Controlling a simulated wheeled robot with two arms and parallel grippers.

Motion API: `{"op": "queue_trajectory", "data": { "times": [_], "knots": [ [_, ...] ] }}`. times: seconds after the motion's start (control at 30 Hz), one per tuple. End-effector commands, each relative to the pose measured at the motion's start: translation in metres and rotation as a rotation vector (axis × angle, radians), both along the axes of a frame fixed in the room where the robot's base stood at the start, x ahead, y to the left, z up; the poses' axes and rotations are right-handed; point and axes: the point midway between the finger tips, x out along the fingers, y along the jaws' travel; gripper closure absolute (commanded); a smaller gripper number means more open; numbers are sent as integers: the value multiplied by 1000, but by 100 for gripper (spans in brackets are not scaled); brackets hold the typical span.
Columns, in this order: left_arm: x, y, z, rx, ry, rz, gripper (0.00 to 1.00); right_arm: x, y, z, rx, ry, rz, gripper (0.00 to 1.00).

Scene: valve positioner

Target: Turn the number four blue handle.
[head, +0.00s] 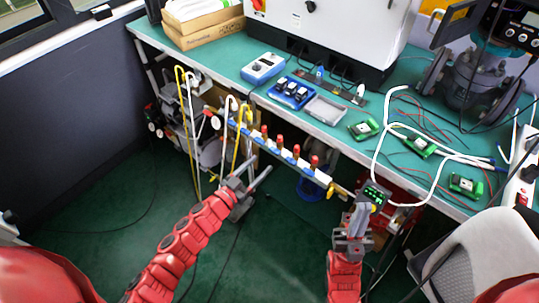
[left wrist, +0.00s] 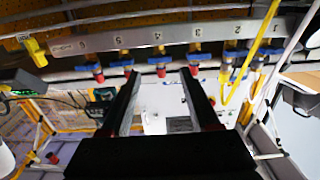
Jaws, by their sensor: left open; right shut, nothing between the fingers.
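A pale valve bar (left wrist: 138,38) with numbers 6 to 1 from left to right runs across the top of the left wrist view. The number four blue handle (left wrist: 159,60) is under the digit 4, with a red part below it. My left gripper (left wrist: 160,80) is open and empty, its fingertips apart on either side below this handle, not around it. In the head view, my left gripper (head: 253,172) is left of and below the valve bar (head: 324,179) with its red and blue parts. My right gripper (head: 360,208) is shut and empty near the bar's right end.
Yellow and white hoses (head: 187,110) hang left of the bar. A grey chair (head: 458,255) stands at lower right.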

Motion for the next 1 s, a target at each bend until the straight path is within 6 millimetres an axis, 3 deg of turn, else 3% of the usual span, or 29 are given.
{"op": "queue_trajectory", "data": {
  "times": [0.1,0.3,0.7,1.0],
  "knots": [
    [22,-17,2,-5,-3,-2,38,0,0,0,0,0,0,100],
    [43,-31,2,-2,-3,0,38,0,0,0,0,0,0,100],
    [49,-36,0,-1,0,-1,38,0,0,0,0,0,0,100],
    [49,-36,0,-1,0,0,90,0,0,0,0,0,0,100]
  ]
}}
